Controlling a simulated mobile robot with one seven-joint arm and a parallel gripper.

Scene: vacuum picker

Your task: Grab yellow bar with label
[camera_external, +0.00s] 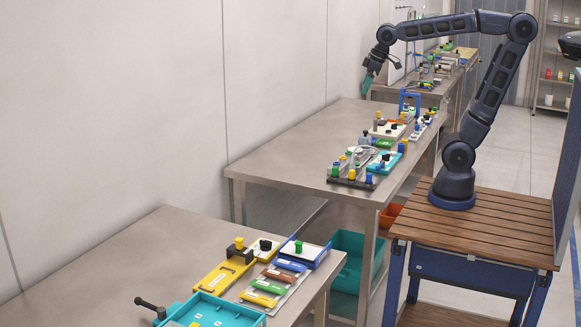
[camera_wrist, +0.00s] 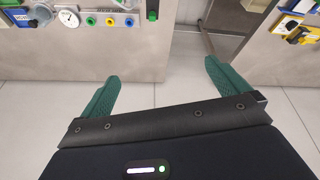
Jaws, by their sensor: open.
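A yellow bar (camera_external: 257,299) with a pale label lies on a light plate on the front table, at the near end of a row of coloured bars. My gripper (camera_external: 368,84) hangs at the end of my raised arm, far back from this bar. In the wrist view my gripper (camera_wrist: 161,72) is open, its two green fingers wide apart with only table side and floor between them. I cannot make out the yellow bar in the wrist view.
Green (camera_external: 268,286), brown (camera_external: 280,275) and blue (camera_external: 290,265) bars lie beside the yellow one. A yellow plate (camera_external: 222,276) and a turquoise tray (camera_external: 262,320) are close by. The middle table (camera_external: 290,150) holds several devices along its right side; its left part is clear.

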